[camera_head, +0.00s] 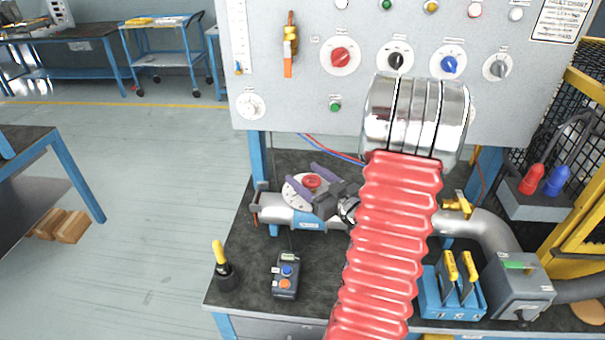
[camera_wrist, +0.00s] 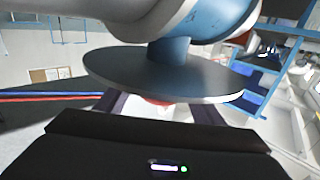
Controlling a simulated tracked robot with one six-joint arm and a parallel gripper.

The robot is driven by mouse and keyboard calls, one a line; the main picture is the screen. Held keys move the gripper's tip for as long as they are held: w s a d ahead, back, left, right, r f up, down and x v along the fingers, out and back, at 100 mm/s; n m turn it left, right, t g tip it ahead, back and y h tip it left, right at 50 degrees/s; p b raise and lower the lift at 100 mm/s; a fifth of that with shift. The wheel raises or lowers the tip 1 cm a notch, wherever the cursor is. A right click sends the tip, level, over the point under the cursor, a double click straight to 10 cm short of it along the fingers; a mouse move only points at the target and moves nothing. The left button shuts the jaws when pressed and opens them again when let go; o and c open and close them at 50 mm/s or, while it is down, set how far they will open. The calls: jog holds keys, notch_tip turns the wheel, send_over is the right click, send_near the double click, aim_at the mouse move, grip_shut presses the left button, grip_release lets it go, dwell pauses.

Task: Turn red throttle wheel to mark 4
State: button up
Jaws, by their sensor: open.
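The red throttle wheel (camera_head: 312,181) sits on a pale round dial plate (camera_head: 291,191) above the silver duct (camera_head: 275,208), left of the red hose. My gripper (camera_head: 302,186) reaches in from the right, open, with one purple finger on each side of the wheel. In the wrist view, the wheel shows as a red sliver (camera_wrist: 152,101) between the fingers of my gripper (camera_wrist: 160,107), mostly hidden by the dark edge-on dial plate (camera_wrist: 165,76). I cannot tell whether the fingers touch the wheel. The dial's marks and the wheel's setting are too small to read.
A ribbed red hose (camera_head: 385,250) with a silver collar crosses the bench front. A button box (camera_head: 286,276) and a yellow-handled tool in a black cup (camera_head: 223,270) stand front left. The grey control panel (camera_head: 290,100) rises behind. A yellow valve (camera_head: 457,205) lies right.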

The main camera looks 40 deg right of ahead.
jog(key=shift+w, duration=1)
jog(key=shift+d, duration=0.1)
jog(key=shift+c, duration=0.5)
jog(key=c, duration=0.9)
